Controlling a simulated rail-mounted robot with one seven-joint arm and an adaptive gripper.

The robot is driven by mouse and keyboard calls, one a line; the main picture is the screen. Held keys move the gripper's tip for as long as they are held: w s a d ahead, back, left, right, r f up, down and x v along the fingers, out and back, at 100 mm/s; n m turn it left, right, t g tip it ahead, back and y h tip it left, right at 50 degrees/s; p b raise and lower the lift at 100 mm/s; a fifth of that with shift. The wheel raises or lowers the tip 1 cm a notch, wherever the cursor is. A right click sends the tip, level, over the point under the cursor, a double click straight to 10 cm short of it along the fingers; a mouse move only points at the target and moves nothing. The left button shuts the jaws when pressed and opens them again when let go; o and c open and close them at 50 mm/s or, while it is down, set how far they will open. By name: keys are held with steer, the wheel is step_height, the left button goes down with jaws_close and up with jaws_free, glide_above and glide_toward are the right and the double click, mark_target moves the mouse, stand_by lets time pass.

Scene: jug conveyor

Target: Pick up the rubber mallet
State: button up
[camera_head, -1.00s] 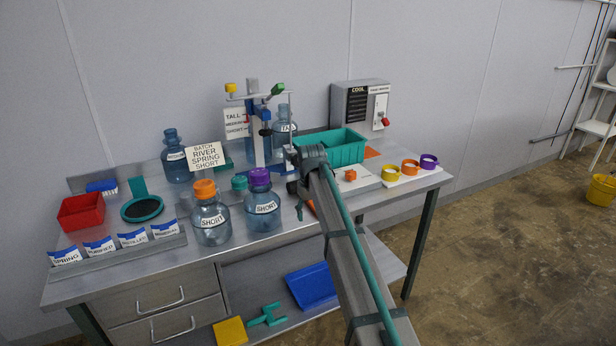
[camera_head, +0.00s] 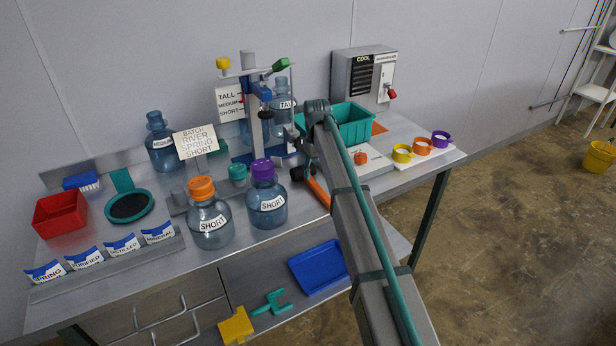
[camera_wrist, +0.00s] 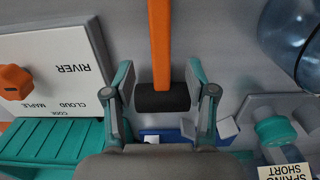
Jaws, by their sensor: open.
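The rubber mallet has a black head (camera_wrist: 162,98) and an orange handle (camera_wrist: 159,42). The handle runs away toward the top of that view. In the head view the mallet's orange handle (camera_head: 318,190) lies on the bench beside my arm, with the dark head at its upper left. My gripper (camera_head: 307,152) is just above the head there, partly hidden by my arm. I cannot tell the exact height gap.
Close by stand a purple-capped SHORT jug (camera_head: 266,203), the press stand (camera_head: 262,120), a teal bin (camera_head: 353,125) and a white panel with an orange knob (camera_head: 360,158). An orange-capped jug (camera_head: 208,220) stands farther left. Coloured rings (camera_head: 422,146) sit at the right.

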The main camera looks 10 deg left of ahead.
mark_target(315, 184)
steer(key=shift+a+f+p, duration=0.1)
steer(key=shift+f+p, duration=1.2)
steer(key=shift+f, duration=1.7)
jaws_close()
